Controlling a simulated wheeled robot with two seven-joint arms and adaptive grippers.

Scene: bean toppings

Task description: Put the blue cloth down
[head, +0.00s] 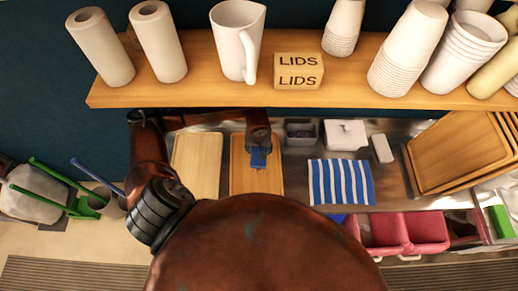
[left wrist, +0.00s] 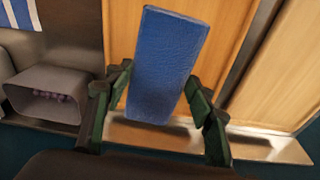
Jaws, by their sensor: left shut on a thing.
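The blue cloth (head: 258,158) is a small, flat blue piece over the right one of two wooden boards (head: 242,183) on the counter. My left gripper (head: 258,148) is shut on it from the back edge of the counter. In the left wrist view the blue cloth (left wrist: 168,60) stands out between the two dark fingers of my left gripper (left wrist: 160,88). I cannot tell whether the cloth touches the board. My right gripper is not in view.
A blue-and-white striped cloth (head: 341,182) lies to the right. Behind it are a grey bin (head: 301,131) and a white container (head: 345,134). Red tubs (head: 403,232) are nearer. A shelf (head: 200,95) with cups overhangs the back. The left wooden board (head: 196,164) is bare.

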